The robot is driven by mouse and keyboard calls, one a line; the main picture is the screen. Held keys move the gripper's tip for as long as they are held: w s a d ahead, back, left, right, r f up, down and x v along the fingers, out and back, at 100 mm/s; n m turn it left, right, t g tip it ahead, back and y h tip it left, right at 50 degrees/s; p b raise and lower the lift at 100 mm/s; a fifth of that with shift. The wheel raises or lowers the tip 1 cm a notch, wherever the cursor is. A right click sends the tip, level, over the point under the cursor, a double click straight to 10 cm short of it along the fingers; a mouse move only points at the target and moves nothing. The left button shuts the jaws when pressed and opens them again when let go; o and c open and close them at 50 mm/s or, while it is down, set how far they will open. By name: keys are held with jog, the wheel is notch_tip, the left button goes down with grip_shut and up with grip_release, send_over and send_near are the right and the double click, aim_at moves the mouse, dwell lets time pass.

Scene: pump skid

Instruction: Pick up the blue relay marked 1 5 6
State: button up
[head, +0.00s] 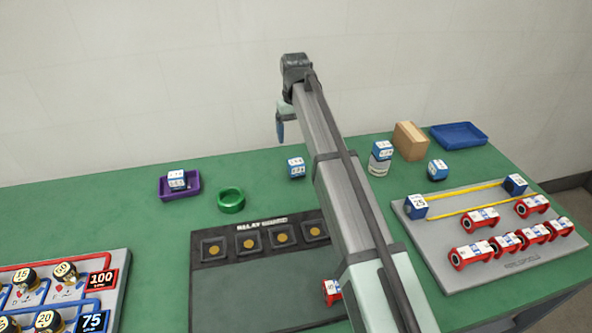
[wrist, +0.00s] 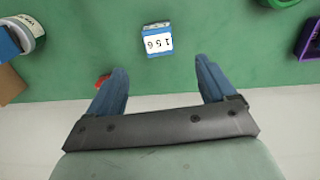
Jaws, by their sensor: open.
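The blue relay marked 1 5 6 (wrist: 156,42) stands on the green table, its white label facing the wrist camera. In the head view it appears to be the blue relay (head: 296,168) between the green ring and the white round container. My gripper (wrist: 160,67) is open and empty. In the wrist view the relay shows beyond the fingertips, roughly centred between them and apart from both. In the head view my gripper (head: 280,123) is high above the table's back part, with one blue finger showing.
A white container (head: 379,168) with a relay on top, another relay (head: 437,170), a cardboard box (head: 410,140) and a blue tray (head: 460,135) are right. A relay board (head: 240,290) lies in front.

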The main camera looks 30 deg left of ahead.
aim_at(296, 161)
notch_tip(296, 161, down, 13)
jog(key=shift+w+r, duration=0.15)
jog(key=shift+r, duration=0.05)
dwell(0.5)
jog(key=shift+c, duration=0.3)
jog(key=c, duration=1.1)
